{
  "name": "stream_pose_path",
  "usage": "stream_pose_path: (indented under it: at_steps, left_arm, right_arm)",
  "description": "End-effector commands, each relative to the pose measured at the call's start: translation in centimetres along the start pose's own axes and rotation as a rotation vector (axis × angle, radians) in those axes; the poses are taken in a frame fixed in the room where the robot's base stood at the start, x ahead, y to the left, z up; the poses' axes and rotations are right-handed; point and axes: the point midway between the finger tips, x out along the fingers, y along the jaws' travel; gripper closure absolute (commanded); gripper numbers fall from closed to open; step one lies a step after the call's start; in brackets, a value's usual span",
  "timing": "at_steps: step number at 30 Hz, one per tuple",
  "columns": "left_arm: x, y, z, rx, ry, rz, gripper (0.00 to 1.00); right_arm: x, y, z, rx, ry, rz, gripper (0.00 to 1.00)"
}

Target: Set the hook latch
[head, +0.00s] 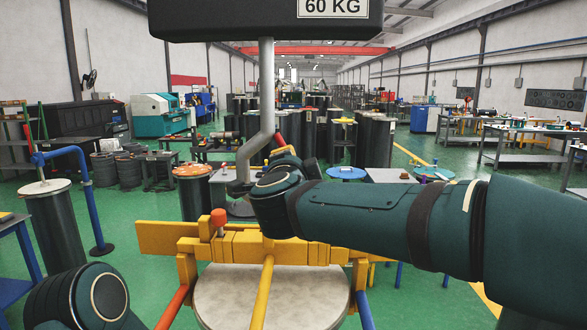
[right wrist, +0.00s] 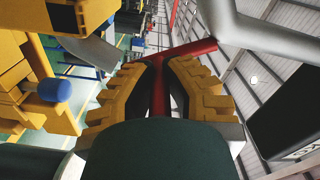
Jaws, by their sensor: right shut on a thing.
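The grey hook (head: 262,110) hangs under a dark block marked 60 KG (head: 265,20); its lower bend sits above the yellow lifting frame (head: 225,246). The red latch (head: 280,140) shows just right of the hook's shank. My right gripper (head: 283,154) reaches in from the right, its fingers largely hidden behind my wrist. In the right wrist view its yellow fingers are shut on the red latch (right wrist: 190,50), and the latch's far end reaches the grey hook (right wrist: 222,20). My left arm shows only a joint at bottom left; its gripper is out of the picture.
A pale round flange (head: 285,300) lies under the yellow frame. An orange knob (head: 218,217) stands on the frame. A blue post (head: 90,195) and dark cylinder (head: 65,230) stand at left. Green floor (head: 150,215) is clear between them and the frame.

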Motion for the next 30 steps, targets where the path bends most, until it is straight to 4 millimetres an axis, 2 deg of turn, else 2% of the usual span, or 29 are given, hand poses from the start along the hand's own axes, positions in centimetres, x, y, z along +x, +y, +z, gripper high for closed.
stream_pose_path:
  at_steps: [20, 21, 23, 30]
  left_arm:
    - [0.34, -0.13, 0.2, 0.002, -0.004, 0.001, 0.53]
    - [0.35, -0.13, 0.2, 0.002, -0.004, 0.001, 0.53]
    - [0.35, -0.13, 0.2, 0.002, -0.004, 0.001, 0.53]
    - [0.35, -0.13, 0.2, 0.002, -0.004, 0.001, 0.53]
  right_arm:
    - [0.01, 0.06, 0.34, 0.057, -0.001, 0.001, 1.0]
    - [0.01, 0.06, 0.34, 0.057, -0.001, 0.001, 0.75]
    - [0.01, 0.06, 0.34, 0.057, 0.0, 0.001, 0.54]
    - [0.01, 0.04, 0.32, 0.056, 0.0, 0.0, 0.54]
